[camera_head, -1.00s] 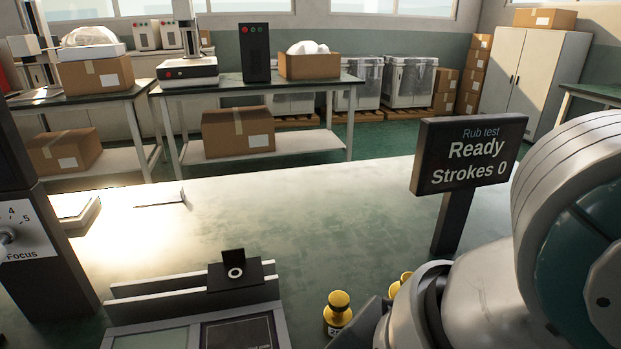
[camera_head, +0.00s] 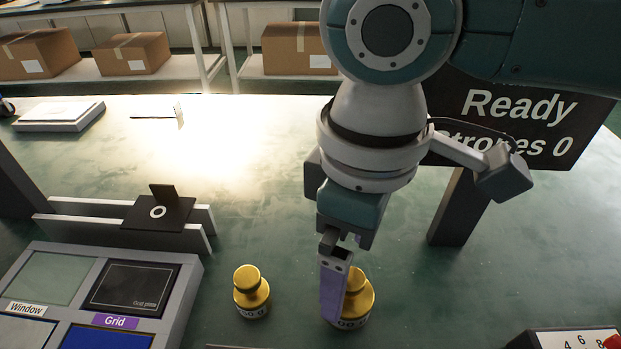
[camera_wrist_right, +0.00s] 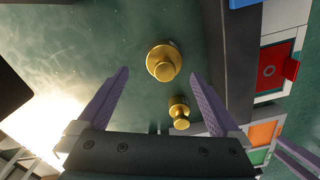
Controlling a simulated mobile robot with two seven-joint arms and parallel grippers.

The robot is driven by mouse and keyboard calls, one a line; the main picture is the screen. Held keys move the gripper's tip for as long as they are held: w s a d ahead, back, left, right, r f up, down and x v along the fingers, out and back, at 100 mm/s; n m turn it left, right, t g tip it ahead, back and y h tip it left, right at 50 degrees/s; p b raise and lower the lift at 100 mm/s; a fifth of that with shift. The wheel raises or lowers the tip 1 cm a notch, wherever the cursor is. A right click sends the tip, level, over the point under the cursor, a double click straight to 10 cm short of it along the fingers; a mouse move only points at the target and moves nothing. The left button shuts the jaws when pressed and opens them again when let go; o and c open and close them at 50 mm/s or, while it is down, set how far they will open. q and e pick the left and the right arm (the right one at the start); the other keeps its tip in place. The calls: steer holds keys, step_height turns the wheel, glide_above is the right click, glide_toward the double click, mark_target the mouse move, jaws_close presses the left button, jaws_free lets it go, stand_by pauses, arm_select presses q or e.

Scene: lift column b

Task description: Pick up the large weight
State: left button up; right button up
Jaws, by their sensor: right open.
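Two gold weights with knobs stand on the green table. The large weight (camera_head: 357,301) is on the right in the head view, partly hidden behind a purple finger of my right gripper (camera_head: 335,312). The small weight (camera_head: 251,292) stands to its left. In the right wrist view, my right gripper (camera_wrist_right: 159,73) is open, its two purple fingers apart. The large weight (camera_wrist_right: 163,62) shows between and slightly beyond the fingertips. The small weight (camera_wrist_right: 180,112) shows nearer the right finger. I cannot tell whether a finger touches the large weight.
A grey tray (camera_head: 190,289) with labelled compartments lies left of the weights, with a rail and black slider (camera_head: 159,212) behind. The "Ready" display (camera_head: 520,118) stands on a post at right. A dial box (camera_head: 575,339) is at lower right. The table's middle back is clear.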

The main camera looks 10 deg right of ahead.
mark_target(352, 278)
steer(key=f, duration=0.2)
steer(key=s+f+b, duration=0.1)
steer(key=f, duration=0.1)
steer(key=shift+f, duration=0.1)
steer(key=shift+w+f, duration=0.1)
steer(key=shift+f, duration=0.25)
jaws_close()
stand_by(0.4)
steer(key=shift+r, duration=0.1)
